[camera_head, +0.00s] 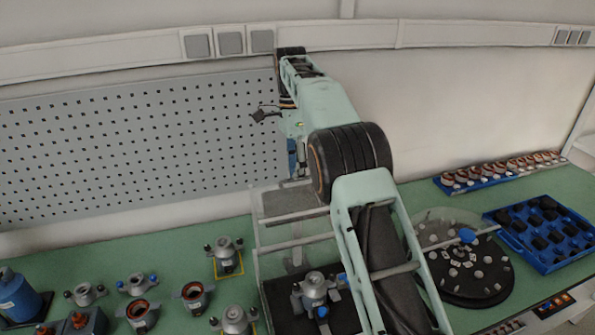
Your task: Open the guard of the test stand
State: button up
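The test stand's guard (283,221) is a clear-panelled, grey-framed box left of my arm, against the pegboard side of the bench. My arm hides its right side, and I cannot tell for sure how far its panel is open. A grey stator unit with a blue knob (315,288) stands on a dark plate at the guard's base. My arm reaches over the bench and bends down behind its wrist. A small dark part at its far end, seemingly my gripper (265,113), is above the guard, apart from its top. Its fingers are too small to read.
Several grey stator parts (138,284) and blue housings (18,296) stand on the green bench at left. At right are a dark round turntable (490,287), a blue tray of black parts (511,240) and a row of copper-coloured parts (507,165). A pegboard (130,150) stands behind.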

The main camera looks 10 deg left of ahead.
jog(key=shift+w+a+f, duration=0.15)
jog(key=shift+w+f, duration=0.05)
jog(key=shift+f, duration=0.35)
jog(key=shift+w+a+f, duration=0.1)
jog(key=shift+w+f, duration=0.1)
jog(key=shift+f, duration=0.35)
jog(key=shift+s+d+r, duration=0.1)
jog(key=shift+r, duration=0.3)
